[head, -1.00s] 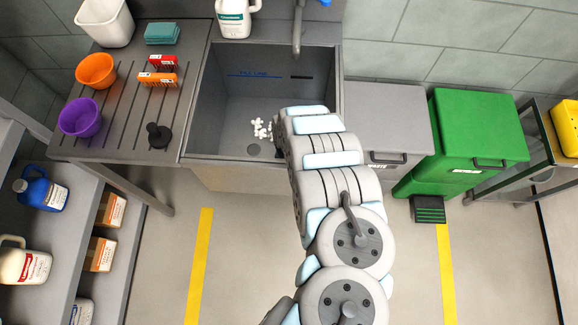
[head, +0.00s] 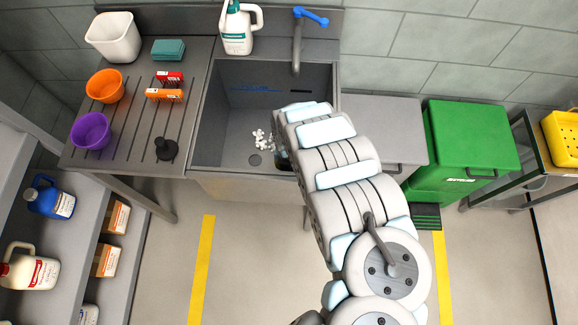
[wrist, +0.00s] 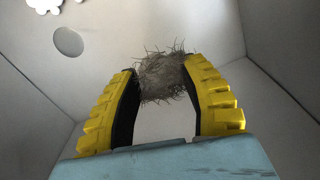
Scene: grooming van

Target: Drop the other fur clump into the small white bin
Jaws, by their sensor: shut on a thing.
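The fur clump (wrist: 162,78) is grey-brown and wispy. In the wrist view it sits pinched between the yellow-backed fingertips of my gripper (wrist: 161,80), which is shut on it. The gripper is in or over the sink basin; in the head view my arm hides most of it and the clump. The small white bin (head: 113,38) stands upright at the back left of the drainboard, well left of my arm. The inside of the bin shows only in part.
The sink (head: 225,125) has white pieces (head: 262,140) near its drain. A white jug (head: 238,30) and the tap (head: 297,45) stand behind it.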

